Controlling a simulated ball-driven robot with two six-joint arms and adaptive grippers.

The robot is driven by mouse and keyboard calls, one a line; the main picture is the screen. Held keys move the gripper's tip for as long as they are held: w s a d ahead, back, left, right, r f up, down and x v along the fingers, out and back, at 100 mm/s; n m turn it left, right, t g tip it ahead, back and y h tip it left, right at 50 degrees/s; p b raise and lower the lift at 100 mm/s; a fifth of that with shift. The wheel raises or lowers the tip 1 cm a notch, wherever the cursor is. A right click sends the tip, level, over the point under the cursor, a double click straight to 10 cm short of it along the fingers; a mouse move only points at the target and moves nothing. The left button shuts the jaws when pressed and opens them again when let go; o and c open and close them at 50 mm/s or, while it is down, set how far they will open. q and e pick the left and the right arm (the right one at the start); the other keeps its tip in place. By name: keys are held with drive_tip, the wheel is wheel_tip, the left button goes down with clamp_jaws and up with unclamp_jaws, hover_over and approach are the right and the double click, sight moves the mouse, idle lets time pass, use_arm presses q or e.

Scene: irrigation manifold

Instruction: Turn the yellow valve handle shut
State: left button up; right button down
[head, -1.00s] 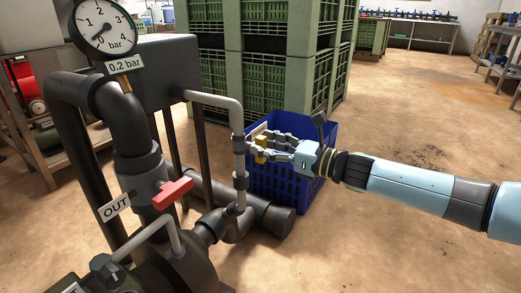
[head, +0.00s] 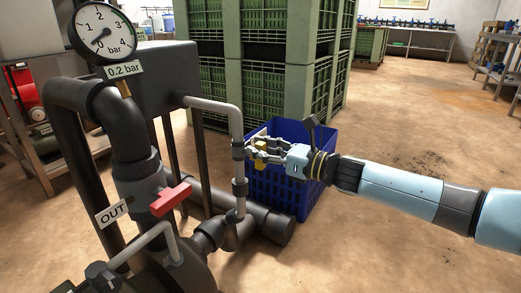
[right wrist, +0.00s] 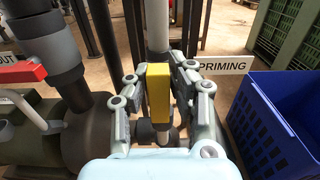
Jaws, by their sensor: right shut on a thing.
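The yellow valve handle (head: 260,160) sits on the thin grey vertical pipe (head: 238,125) in front of the blue crate. In the right wrist view the yellow handle (right wrist: 158,90) stands upright between my fingers. My right gripper (head: 262,149) comes in from the right and is shut on the handle, with one finger on each side; it also shows in the right wrist view (right wrist: 157,95). The fingers hide part of the handle and its valve body. My left gripper is not in view.
A red valve handle (head: 170,199) sits near the OUT label (head: 112,212). The gauge (head: 101,33) reads near 0.2 bar. A PRIMING label (right wrist: 213,65) is behind my fingers. The blue crate (head: 272,190) stands close beside the gripper. Open floor lies at the right.

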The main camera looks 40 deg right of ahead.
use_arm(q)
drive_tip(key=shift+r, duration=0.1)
use_arm(e)
drive_tip(key=m+p, duration=0.1)
drive_tip(key=m, duration=0.2)
drive_tip(key=shift+d, duration=0.1)
drive_tip(key=m, duration=0.1)
drive_tip(key=m+p, duration=0.1)
drive_tip(key=m, duration=0.1)
drive_tip(key=shift+w+d+f+m, duration=0.1)
drive_tip(key=shift+d+f+m, duration=0.1)
drive_tip(key=shift+m, duration=0.1)
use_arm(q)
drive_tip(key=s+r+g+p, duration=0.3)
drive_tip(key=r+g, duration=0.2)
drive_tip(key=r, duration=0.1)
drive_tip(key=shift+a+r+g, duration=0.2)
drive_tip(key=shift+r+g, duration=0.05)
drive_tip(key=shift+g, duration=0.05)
use_arm(e)
drive_tip(key=shift+w+d+f+m, duration=0.1)
drive_tip(key=shift+f+m, duration=0.1)
drive_tip(key=shift+m, duration=1.65)
drive_tip(key=shift+w+d+f+m, duration=0.15)
drive_tip(key=shift+f+m, duration=0.1)
drive_tip(key=shift+m, duration=1.55)
drive_tip(key=shift+s+d+f+m, duration=0.1)
drive_tip(key=shift+f+m, duration=0.1)
drive_tip(key=shift+m, duration=1.65)
